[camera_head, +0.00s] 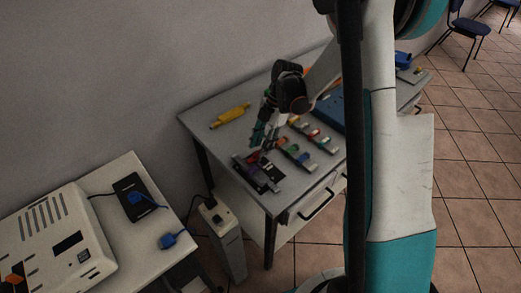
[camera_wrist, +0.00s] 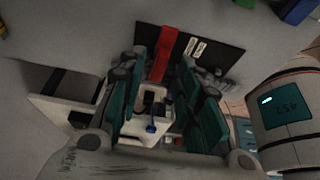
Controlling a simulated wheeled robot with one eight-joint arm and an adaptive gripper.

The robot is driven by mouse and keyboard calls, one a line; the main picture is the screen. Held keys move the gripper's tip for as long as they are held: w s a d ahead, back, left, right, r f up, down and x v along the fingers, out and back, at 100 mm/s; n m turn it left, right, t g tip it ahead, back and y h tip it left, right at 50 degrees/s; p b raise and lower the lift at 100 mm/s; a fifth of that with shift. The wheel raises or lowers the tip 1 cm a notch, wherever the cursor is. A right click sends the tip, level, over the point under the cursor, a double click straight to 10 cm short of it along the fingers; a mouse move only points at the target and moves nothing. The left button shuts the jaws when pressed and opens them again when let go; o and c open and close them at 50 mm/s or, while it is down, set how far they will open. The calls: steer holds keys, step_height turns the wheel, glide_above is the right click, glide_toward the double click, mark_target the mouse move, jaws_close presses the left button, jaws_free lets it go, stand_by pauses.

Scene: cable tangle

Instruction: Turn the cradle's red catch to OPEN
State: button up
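The cradle (camera_head: 268,184) is a dark plate with a grey strip near the front left corner of the grey table. In the wrist view its black plate (camera_wrist: 225,62) carries two small pale labels (camera_wrist: 196,47), too small to read. My gripper (camera_head: 257,145) is low over the cradle. In the wrist view the teal fingers of my gripper (camera_wrist: 164,70) are apart, one on each side of the red bar. Whether they touch it is unclear.
On the table, strips of coloured parts (camera_head: 297,154) lie right of the cradle, a yellow piece (camera_head: 230,116) behind, and a blue box (camera_head: 331,110) farther right. A white socket tower (camera_head: 222,235) stands left of the table, beside a pale side table with a white machine (camera_head: 55,240).

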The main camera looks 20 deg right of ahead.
steer(key=shift+x, duration=0.75)
steer(key=shift+c, duration=0.6)
jaws_close()
